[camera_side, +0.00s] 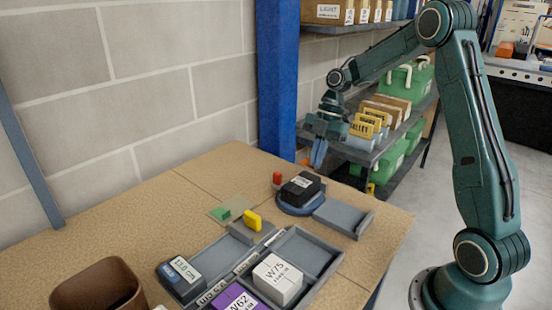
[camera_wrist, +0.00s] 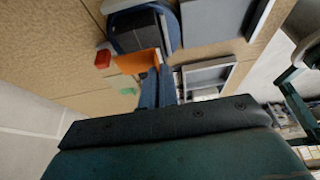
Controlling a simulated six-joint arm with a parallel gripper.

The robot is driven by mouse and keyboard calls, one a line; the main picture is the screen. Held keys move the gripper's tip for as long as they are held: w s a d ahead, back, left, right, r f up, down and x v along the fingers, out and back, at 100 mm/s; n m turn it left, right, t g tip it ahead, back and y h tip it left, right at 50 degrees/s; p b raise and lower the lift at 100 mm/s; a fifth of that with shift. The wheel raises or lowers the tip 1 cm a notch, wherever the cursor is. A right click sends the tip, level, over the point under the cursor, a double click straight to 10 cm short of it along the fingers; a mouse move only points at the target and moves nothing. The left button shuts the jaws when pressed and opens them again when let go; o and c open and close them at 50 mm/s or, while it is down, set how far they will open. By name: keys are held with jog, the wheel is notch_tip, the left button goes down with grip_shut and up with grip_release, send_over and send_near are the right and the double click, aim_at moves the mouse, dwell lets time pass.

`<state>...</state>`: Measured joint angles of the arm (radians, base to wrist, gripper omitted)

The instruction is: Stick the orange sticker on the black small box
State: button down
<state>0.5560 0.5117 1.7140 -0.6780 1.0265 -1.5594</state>
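The black small box (camera_side: 302,186) with a white label on top sits on a round blue stand (camera_side: 293,209) on the table. In the wrist view the box (camera_wrist: 135,38) is at the top, beyond the fingertips. My gripper (camera_side: 318,157) is raised above and behind the box, its blue fingers pointing down. In the wrist view the fingers (camera_wrist: 157,80) are close together, with the flat orange sticker (camera_wrist: 137,62) at their tips; they look shut on it. The sticker is apart from the box in height, though it overlaps its edge in the wrist view.
A grey tray (camera_side: 345,216) lies right of the stand. A red block (camera_side: 277,178), green piece (camera_side: 222,214) and yellow piece (camera_side: 252,221) are nearby. Bins with a white box (camera_side: 279,278) and purple box (camera_side: 236,299) are in front. A blue post (camera_side: 276,80) and shelves stand behind.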

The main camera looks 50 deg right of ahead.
jog(key=shift+f, duration=1.65)
jog(key=shift+f, duration=0.55)
dwell(2.0)
jog(key=c, duration=1.3)
grip_release()
jog(key=shift+r, duration=0.15)
jog(key=shift+r, duration=3.4)
jog(key=shift+a+r, duration=0.1)
